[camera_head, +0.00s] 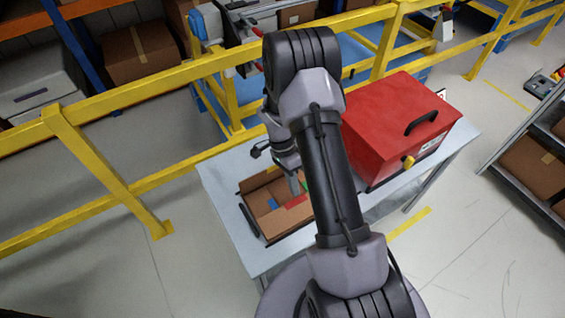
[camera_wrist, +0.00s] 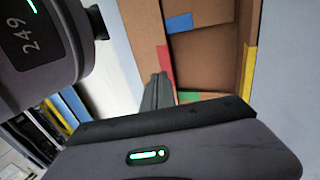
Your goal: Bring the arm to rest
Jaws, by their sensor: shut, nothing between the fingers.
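My arm rises through the middle of the head view and bends down to the left. My gripper (camera_head: 294,187) points down over the left part of the grey table (camera_head: 216,182), above or just inside an open cardboard box (camera_head: 259,224); I cannot tell its exact height. In the wrist view my gripper's fingers (camera_wrist: 158,90) are shut and hold nothing. The cardboard box (camera_wrist: 208,72) lies beyond them, with blue, red, yellow and green patches on its cardboard. My arm hides part of the box and table in the head view.
A red case (camera_head: 385,120) with a black handle and yellow latch stands on the table right of my arm. A yellow railing (camera_head: 150,90) runs behind the table. A shelf with cardboard boxes (camera_head: 534,163) stands at the right.

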